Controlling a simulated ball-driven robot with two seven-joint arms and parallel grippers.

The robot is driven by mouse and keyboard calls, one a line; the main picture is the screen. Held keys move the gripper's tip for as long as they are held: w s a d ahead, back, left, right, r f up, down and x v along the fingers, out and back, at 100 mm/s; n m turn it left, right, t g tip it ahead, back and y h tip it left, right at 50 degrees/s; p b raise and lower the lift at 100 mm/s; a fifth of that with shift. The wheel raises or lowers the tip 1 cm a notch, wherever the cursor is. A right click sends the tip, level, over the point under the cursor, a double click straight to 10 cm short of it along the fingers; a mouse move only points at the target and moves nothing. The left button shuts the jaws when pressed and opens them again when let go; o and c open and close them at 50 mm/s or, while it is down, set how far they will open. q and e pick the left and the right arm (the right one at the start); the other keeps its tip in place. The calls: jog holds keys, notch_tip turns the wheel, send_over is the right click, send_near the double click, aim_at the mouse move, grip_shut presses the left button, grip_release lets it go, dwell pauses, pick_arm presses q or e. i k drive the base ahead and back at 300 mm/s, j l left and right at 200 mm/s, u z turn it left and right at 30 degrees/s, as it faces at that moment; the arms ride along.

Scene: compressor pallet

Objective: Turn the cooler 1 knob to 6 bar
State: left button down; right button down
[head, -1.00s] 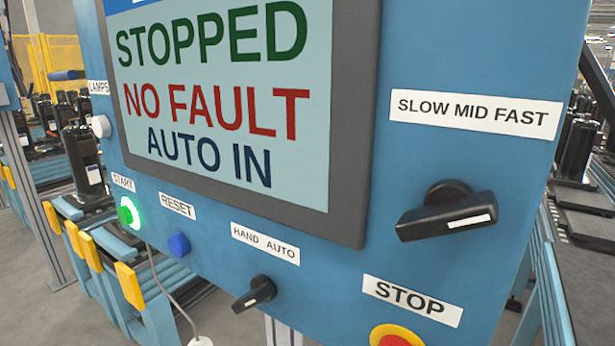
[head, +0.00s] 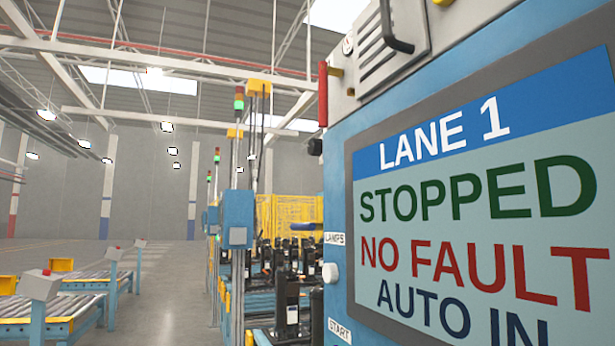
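No cooler 1 knob and no pressure gauge can be made out in the head view. Neither of my grippers is in view. A blue control panel (head: 338,180) stands close on the right. Its screen (head: 480,225) reads LANE 1, STOPPED, NO FAULT, AUTO IN. A white lamp button (head: 330,272) sits on its left edge under a LAMPS label.
Roller conveyors (head: 95,282) with blue frames stand at the lower left. Behind the panel are black compressor-like units (head: 290,300), a yellow fence (head: 290,212) and signal towers (head: 238,105).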

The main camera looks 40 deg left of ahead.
aim_at(314, 145)
jog(key=u, duration=1.2)
